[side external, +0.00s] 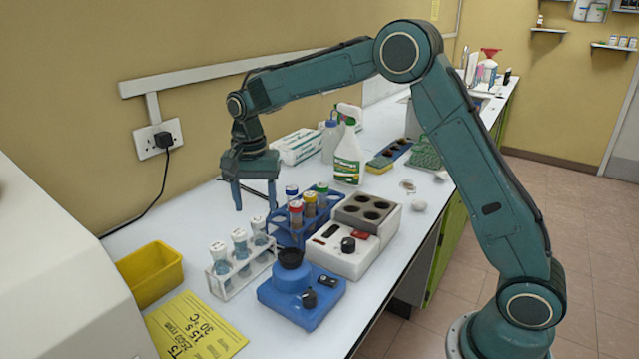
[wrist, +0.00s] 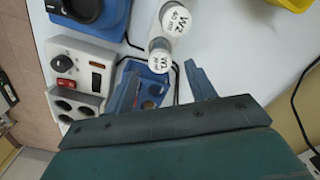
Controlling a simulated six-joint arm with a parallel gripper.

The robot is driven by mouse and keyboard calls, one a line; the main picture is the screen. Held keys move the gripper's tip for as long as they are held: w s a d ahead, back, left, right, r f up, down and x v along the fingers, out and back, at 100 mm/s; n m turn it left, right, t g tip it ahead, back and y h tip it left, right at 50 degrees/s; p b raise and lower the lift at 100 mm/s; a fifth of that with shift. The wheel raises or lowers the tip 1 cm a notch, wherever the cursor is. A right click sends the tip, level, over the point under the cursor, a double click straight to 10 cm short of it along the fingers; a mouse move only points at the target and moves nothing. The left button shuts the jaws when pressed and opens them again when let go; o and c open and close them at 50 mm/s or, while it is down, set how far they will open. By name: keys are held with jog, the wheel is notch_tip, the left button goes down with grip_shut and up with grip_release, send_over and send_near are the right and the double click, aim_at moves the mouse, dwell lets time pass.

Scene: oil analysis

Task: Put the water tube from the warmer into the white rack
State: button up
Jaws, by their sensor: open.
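The white rack (side external: 243,274) stands at the front left in the side view and holds three white-capped tubes with bluish contents. Two caps show in the wrist view, one labelled W1 (wrist: 160,62) and one labelled W2 (wrist: 174,19). The warmer (side external: 334,259) is a white box with a grey block of holes (side external: 366,210); the holes look dark and I see no tube standing in them. My gripper (side external: 255,209) is open and points down above the rear end of the white rack.
A blue rack (side external: 277,237) with several coloured-cap tubes stands between the white rack and the warmer. A blue mixer (side external: 323,309) is in front. A yellow bin (side external: 150,273) and yellow note (side external: 196,330) lie left. A spray bottle (side external: 347,157) stands behind.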

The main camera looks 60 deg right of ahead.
notch_tip(320, 180, up, 9)
jog(key=shift+f, duration=0.2)
jog(key=shift+s, duration=0.1)
jog(key=s+d+r+n+t, duration=0.1)
jog(key=s+r+n, duration=0.25)
jog(key=s, duration=0.55)
jog(key=s+r+n+t, duration=0.2)
jog(key=s+r, duration=0.2)
jog(key=s, duration=0.4)
jog(key=s+f+n+t, duration=0.1)
jog(key=s+f+n, duration=0.1)
jog(key=s, duration=0.6)
jog(key=s+f+n+t, duration=0.1)
jog(key=s+f+n, duration=0.2)
jog(key=s, duration=0.5)
jog(key=shift+s+d+f+n+t, duration=0.2)
jog(key=shift+d+f+n+t, duration=0.15)
jog(key=shift+f, duration=0.3)
